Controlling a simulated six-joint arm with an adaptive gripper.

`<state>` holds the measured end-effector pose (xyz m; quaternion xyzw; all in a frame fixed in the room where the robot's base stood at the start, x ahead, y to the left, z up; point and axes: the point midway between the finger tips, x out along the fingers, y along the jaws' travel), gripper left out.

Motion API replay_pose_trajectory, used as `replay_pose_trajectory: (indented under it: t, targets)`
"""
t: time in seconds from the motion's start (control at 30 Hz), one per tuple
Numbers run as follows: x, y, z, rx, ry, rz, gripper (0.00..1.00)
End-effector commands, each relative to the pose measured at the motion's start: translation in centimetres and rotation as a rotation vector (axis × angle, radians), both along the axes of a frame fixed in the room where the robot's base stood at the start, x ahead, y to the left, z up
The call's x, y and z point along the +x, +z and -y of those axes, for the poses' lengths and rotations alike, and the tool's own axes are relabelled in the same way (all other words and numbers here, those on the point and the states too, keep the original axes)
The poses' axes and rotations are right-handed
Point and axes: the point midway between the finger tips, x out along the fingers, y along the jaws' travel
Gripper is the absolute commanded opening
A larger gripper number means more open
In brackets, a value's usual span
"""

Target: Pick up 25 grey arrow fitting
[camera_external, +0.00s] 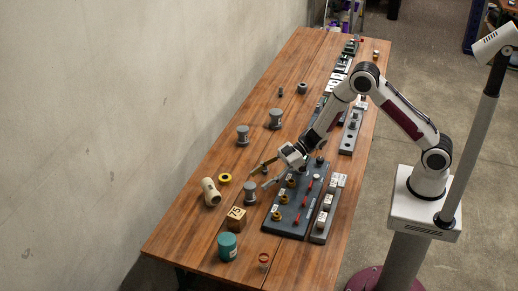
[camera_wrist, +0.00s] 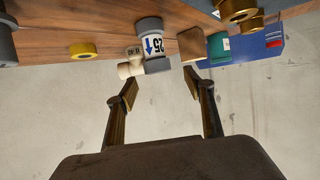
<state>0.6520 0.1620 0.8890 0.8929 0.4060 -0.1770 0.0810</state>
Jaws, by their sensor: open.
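The grey fitting with a white label, "25" and a blue arrow (camera_wrist: 151,46) lies ahead of my fingertips in the wrist view, near the centre top. In the external view a grey fitting (camera_external: 250,194), apparently the same one, stands on the table left of the dark panel. My gripper (camera_external: 260,180) is open above and beside it, with the fingers pointing toward the left side of the table. In the wrist view my gripper (camera_wrist: 161,84) has its fingers well apart, with nothing between them, and the fitting is beyond the tips.
Close to the fitting are a yellow ring (camera_external: 225,178), a cream pipe piece (camera_external: 211,192), a wooden block (camera_external: 236,219) and a teal cylinder (camera_external: 228,247). The dark panel (camera_external: 287,224) with brass fittings stands right. Other grey fittings (camera_external: 276,119) stand farther back.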

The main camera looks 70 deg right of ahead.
Motion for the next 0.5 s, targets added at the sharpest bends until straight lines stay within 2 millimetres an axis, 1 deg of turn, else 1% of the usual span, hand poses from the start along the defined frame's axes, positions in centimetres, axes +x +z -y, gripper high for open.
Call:
replay_pose_trajectory:
  t: [0.23, 0.4, 0.5]
  targets:
    - [1.6, -1.4, -1.3, -0.001, 0.001, -0.002, 0.53]
    - [2.6, -2.0, -2.4, 0.0, 0.0, -0.001, 0.53]
    - [2.8, -2.2, -2.7, 0.0, 0.0, -0.001, 0.53]
